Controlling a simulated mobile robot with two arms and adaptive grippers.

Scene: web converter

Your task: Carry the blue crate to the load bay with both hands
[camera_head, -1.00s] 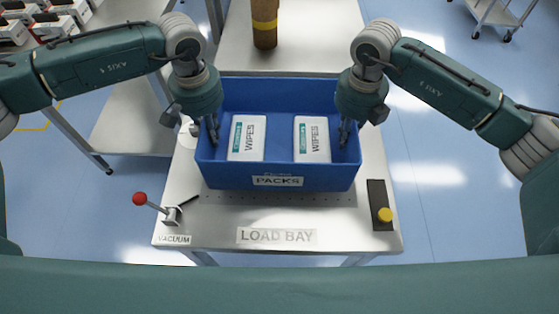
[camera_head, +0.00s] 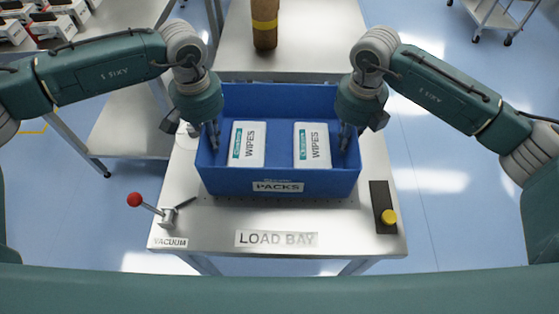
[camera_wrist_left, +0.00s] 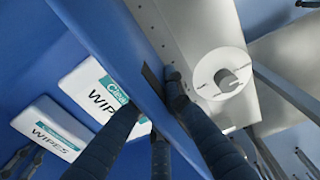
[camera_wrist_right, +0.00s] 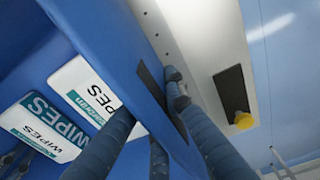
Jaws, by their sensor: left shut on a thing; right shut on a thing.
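The blue crate (camera_head: 230,181), labelled PACKS, is over the LOAD BAY table (camera_head: 350,235), level in the head view. Whether its base touches the tabletop cannot be told. Two white WIPES packs (camera_head: 247,144) (camera_head: 312,146) lie inside. My left gripper (camera_head: 213,136) is shut on the crate's left side wall, and my right gripper (camera_head: 345,136) on the right one. In the left wrist view, fingers (camera_wrist_left: 150,98) lie on both sides of the wall, by a dark slot; the right wrist view shows the same grip (camera_wrist_right: 150,98). The fingertips are partly hidden.
A red-knobbed vacuum lever (camera_head: 135,199) stands at the table's front left, a yellow button (camera_head: 388,217) at its front right. Behind the crate is another metal surface with a brown cylinder (camera_head: 265,25). A trolley (camera_head: 490,14) stands far right. The right floor is mostly clear.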

